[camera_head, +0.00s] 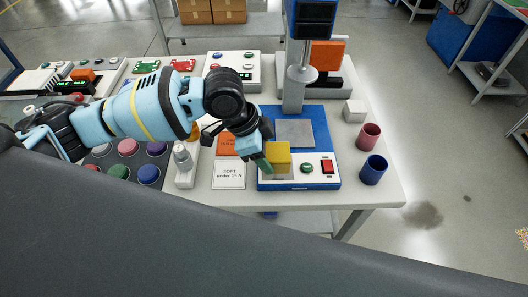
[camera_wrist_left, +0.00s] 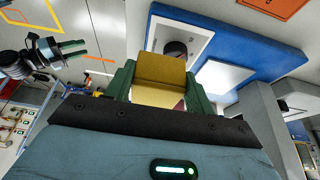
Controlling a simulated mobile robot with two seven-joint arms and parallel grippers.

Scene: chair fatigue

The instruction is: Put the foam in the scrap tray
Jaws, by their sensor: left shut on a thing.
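The yellow foam block (camera_head: 279,157) is between the fingers of my left gripper (camera_head: 268,163). The gripper is shut on it over the front left of the blue machine base (camera_head: 332,184), beside a green button. In the left wrist view the foam (camera_wrist_left: 162,72) sits between two green fingers, with the white control panel behind it. I cannot tell whether its underside touches the panel. I cannot make out a scrap tray.
A pink cup (camera_head: 369,136) and a blue cup (camera_head: 373,170) stand right of the machine. A pale cube (camera_head: 354,111) is behind them. A white bottle-like fixture (camera_head: 183,165) stands left. The machine's column (camera_head: 294,90) rises behind the metal plate.

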